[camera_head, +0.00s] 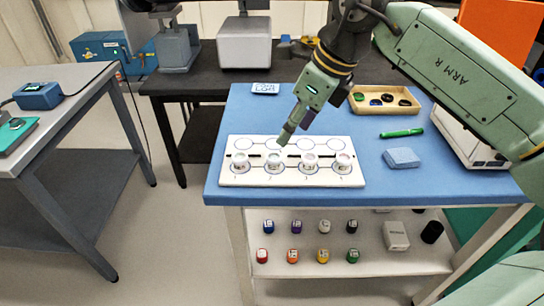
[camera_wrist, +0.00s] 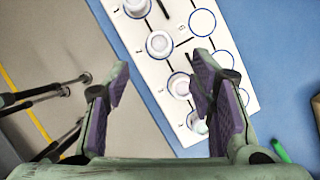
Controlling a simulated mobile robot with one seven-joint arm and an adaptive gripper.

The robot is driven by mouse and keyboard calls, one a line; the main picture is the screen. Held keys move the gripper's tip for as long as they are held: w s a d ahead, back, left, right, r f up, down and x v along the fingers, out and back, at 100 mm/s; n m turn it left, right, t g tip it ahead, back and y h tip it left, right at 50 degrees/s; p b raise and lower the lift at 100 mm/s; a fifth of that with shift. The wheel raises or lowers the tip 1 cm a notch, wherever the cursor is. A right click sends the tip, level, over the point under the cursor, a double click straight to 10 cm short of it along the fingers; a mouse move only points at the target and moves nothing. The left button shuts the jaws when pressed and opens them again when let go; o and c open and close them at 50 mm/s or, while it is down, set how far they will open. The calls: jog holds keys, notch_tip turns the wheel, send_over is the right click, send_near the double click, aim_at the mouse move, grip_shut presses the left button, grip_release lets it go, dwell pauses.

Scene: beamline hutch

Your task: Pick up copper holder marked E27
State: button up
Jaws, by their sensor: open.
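Several small round holders with pale tops stand in the front row of circles on a white board (camera_head: 232,180) on the blue table. From left to right they include one at the left end (camera_head: 240,161), a second (camera_head: 275,161), a third (camera_head: 309,161) and one at the right end (camera_head: 343,161). Their markings are too small to read, so I cannot tell which is E27. The row also shows in the wrist view, with one holder (camera_wrist: 159,45) beyond my fingertips. My gripper (camera_head: 286,134) is open and empty, above the board; its purple-padded fingers (camera_wrist: 160,78) are spread.
The board's back row shows empty circles. A tray with dark discs (camera_head: 385,101), a green marker (camera_head: 401,133) and a blue block (camera_head: 401,158) lie to the right. Small coloured-cap bottles (camera_head: 292,256) stand on the shelf below. The table's front edge is close to the board.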

send_over(274, 159)
jog(key=s+d, duration=0.1)
jog(key=d, duration=0.1)
notch_tip(274, 159, down, 4)
jog(key=shift+s+f+p, duration=0.1)
jog(key=shift+s+p, duration=0.05)
jog(key=shift+p, duration=0.2)
jog(key=shift+p+x, duration=1)
jog(key=shift+x, duration=1.65)
jog(key=shift+d, duration=0.1)
jog(key=shift+c, duration=0.6)
grip_shut()
